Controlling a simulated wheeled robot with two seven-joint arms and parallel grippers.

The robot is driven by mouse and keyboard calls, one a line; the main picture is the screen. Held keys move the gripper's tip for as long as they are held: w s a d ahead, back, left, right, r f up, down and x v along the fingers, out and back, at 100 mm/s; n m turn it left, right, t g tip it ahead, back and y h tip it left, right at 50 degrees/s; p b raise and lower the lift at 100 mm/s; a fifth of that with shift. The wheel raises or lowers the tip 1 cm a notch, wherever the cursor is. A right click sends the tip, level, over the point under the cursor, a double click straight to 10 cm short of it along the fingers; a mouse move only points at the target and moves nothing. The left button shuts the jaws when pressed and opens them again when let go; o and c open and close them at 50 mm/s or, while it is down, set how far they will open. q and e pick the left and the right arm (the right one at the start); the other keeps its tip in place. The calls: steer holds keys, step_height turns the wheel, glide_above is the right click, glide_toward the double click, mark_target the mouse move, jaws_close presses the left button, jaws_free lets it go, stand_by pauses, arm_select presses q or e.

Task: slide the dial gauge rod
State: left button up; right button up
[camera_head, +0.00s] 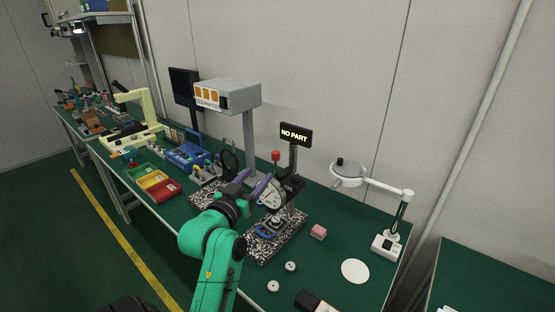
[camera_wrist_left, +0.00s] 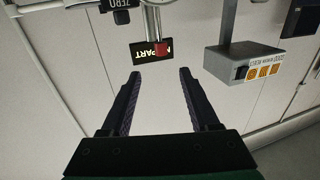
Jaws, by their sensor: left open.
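The dial gauge (camera_head: 271,196) has a white face and is held on a stand above a speckled granite base (camera_head: 262,250). A red knob (camera_head: 276,156) shows above it; in the wrist view a red knob overlaps the sign. The gauge's rod cannot be made out clearly. My left gripper (camera_head: 252,181) is beside the gauge, on its left in the head view, and its purple fingers partly overlap the gauge's surroundings. In the left wrist view the fingers (camera_wrist_left: 160,76) are apart with nothing between them. My right gripper is not in view.
A lit "NO PART" sign (camera_head: 294,134) stands behind the gauge. A grey box on a post (camera_head: 228,96) stands behind left. A pink block (camera_head: 318,232), a white disc (camera_head: 355,271) and a magnifier lamp (camera_head: 348,172) are to the right. Coloured bins (camera_head: 155,182) lie left.

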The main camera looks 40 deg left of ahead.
mark_target(274, 157)
arm_select(q)
steer(key=b+x, duration=0.2)
steer(key=x, duration=0.6)
steer(key=shift+a+f+b, duration=0.1)
steer(key=shift+f+b, duration=0.05)
steer(key=shift+b, duration=0.2)
steer(key=x, duration=0.4)
steer(key=shift+w, duration=0.3)
steer(key=shift+w+a, duration=0.15)
steer(key=shift+w, duration=0.25)
steer(key=shift+s, duration=0.1)
steer(key=shift+c, duration=0.9)
jaws_close()
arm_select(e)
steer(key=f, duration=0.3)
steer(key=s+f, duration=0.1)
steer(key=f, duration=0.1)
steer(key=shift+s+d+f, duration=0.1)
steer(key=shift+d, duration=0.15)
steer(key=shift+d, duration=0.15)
